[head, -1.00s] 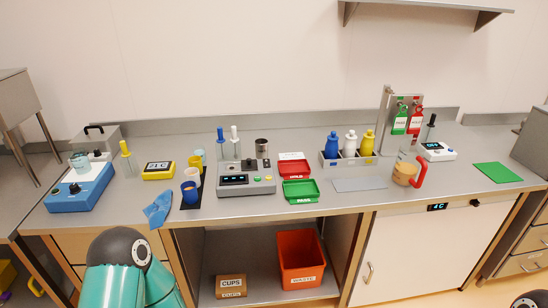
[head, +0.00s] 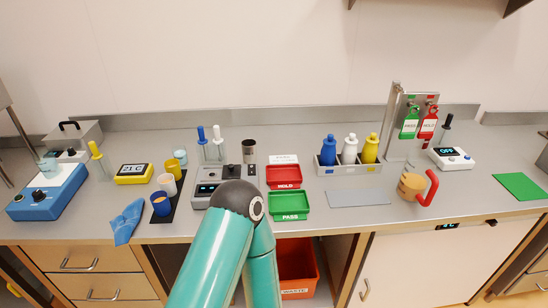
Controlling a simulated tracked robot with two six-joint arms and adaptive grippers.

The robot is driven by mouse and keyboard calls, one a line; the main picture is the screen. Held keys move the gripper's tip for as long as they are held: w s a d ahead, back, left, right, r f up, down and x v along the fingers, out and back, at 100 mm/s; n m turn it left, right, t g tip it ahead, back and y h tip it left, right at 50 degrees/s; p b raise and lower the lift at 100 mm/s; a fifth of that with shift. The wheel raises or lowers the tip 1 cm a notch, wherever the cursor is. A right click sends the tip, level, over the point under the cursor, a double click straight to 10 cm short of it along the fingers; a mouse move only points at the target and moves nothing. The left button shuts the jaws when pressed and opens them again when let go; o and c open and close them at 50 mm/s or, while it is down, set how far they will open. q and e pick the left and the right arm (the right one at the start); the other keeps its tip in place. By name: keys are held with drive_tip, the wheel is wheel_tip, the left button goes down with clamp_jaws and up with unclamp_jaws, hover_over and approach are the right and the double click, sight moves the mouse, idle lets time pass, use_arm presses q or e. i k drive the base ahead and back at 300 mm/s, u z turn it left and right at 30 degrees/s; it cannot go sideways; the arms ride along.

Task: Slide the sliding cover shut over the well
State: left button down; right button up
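I cannot pick out the sliding cover or its well with certainty. A grey bench device (head: 212,186) stands mid-counter, its front partly hidden by my own teal arm. A dark metal cup (head: 249,151) stands at its back right. A flat grey plate (head: 358,198) lies on the counter to the right of the trays. A blue device (head: 45,194) with a black knob stands at the far left, in front of a grey box with a black handle (head: 80,138). Neither gripper shows; only a dark elbow and teal links of one arm are in view.
A red tray (head: 283,177) and a green tray (head: 289,204) sit right of the grey device. Cups, a yellow timer (head: 134,174) and a blue cloth (head: 127,221) lie left.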

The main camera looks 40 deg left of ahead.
sight(231, 171)
drive_tip(key=u, duration=0.15)
drive_tip(key=i, duration=0.9)
drive_tip(key=u, duration=0.65)
